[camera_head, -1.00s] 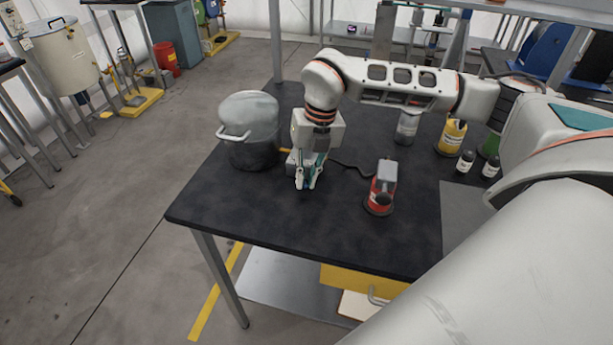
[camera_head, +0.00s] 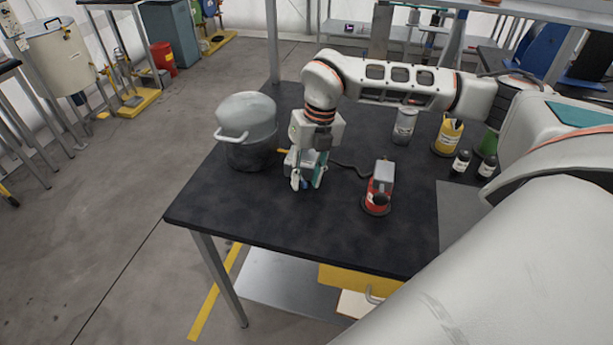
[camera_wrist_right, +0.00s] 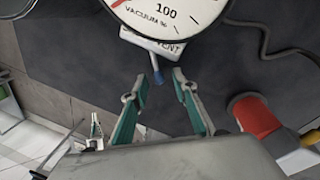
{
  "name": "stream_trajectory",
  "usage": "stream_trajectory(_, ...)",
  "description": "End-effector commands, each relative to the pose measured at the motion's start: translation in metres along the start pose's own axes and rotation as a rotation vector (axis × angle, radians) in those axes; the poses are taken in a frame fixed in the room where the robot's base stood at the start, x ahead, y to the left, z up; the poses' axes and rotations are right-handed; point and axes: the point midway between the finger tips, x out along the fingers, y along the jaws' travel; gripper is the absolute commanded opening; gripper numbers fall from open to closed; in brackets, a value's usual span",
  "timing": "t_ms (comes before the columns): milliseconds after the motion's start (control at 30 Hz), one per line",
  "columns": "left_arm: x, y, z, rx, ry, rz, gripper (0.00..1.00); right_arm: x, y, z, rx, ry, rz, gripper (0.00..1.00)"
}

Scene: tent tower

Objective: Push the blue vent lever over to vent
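In the right wrist view, the blue vent lever (camera_wrist_right: 157,72) hangs below a white block lettered VENT (camera_wrist_right: 152,42), under a round vacuum dial (camera_wrist_right: 165,14). The lever's tip points down toward the space between my right gripper's (camera_wrist_right: 159,86) two teal-edged fingers. The fingers are open with nothing between them, and no contact with the lever is clear. In the head view my right gripper (camera_head: 308,183) points down over the black table, in front of a pale grey unit (camera_head: 291,161). The lever is hidden there.
A grey pot-like vessel with a handle (camera_head: 246,132) stands left of the gripper. A red device with a dark cable (camera_head: 378,190) stands to the right. Several bottles and cans, including a yellow one (camera_head: 449,135), stand farther right. The table's front (camera_head: 290,225) is clear.

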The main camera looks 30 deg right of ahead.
Motion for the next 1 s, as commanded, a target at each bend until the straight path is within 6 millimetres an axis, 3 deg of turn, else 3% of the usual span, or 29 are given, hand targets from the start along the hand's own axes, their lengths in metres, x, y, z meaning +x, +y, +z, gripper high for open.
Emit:
stream_trajectory(267, 0.000, 0.000, 0.001, 0.001, -0.002, 0.000, 0.00, -0.015, 0.000, 0.001, 0.000, -0.003, 0.001, 0.28)
stream_trajectory(700, 0.000, 0.000, 0.001, 0.000, -0.001, 0.000, 0.00, -0.098, 0.000, 0.001, 0.000, -0.003, 0.001, 0.28)
stream_trajectory(1000, 0.000, 0.000, 0.001, 0.000, -0.001, 0.000, 0.00, -0.120, 0.000, 0.000, 0.000, 0.000, 0.000, 0.28)
